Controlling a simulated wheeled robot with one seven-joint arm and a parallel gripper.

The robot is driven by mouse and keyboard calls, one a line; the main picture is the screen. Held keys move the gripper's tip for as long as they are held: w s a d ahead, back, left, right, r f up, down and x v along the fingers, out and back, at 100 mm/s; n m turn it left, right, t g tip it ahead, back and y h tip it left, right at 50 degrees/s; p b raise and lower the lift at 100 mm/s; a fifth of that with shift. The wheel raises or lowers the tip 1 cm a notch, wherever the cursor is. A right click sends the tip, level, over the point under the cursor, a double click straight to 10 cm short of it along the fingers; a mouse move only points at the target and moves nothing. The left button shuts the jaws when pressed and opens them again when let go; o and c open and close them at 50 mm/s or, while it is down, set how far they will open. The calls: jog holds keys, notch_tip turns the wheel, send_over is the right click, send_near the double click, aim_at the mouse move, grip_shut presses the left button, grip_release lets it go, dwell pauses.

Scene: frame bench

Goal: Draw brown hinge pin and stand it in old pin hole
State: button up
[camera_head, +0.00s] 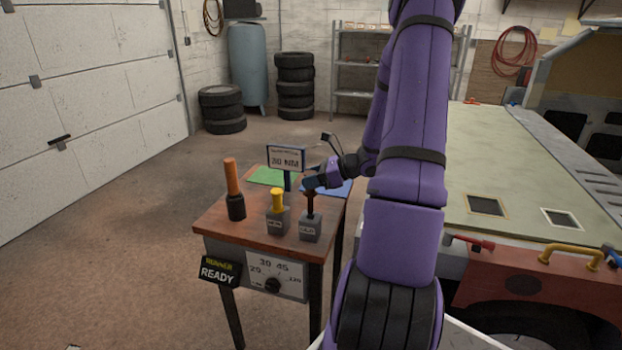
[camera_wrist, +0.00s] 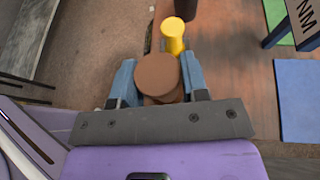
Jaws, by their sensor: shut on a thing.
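My gripper (camera_head: 314,183) is shut on the brown hinge pin (camera_head: 311,203), above the right grey block (camera_head: 310,229) on the small bench. In the wrist view the pin's round brown head (camera_wrist: 157,75) sits between my two blue fingers. The dark shaft runs down to the block's top; I cannot tell how deep it sits. A yellow pin (camera_head: 278,198) stands in the left grey block (camera_head: 277,222), and its head shows beyond my fingers in the wrist view (camera_wrist: 173,29). The block labels are too small to read surely. I cannot make out an empty old pin hole.
An orange-handled tool (camera_head: 232,180) stands upright at the bench's left. A small sign (camera_head: 286,157) on a post stands behind the blocks, near a green mat (camera_head: 265,176) and a blue mat (camera_head: 341,188).

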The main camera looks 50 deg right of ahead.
aim_at(311, 213)
jog(key=shift+f, duration=4)
dwell(0.5)
jog(key=o, duration=1.2)
jog(key=shift+c, duration=0.2)
jog(key=v, duration=1)
jog(key=shift+s, duration=0.35)
jog(key=shift+d+r, duration=0.1)
jog(key=shift+d, duration=0.05)
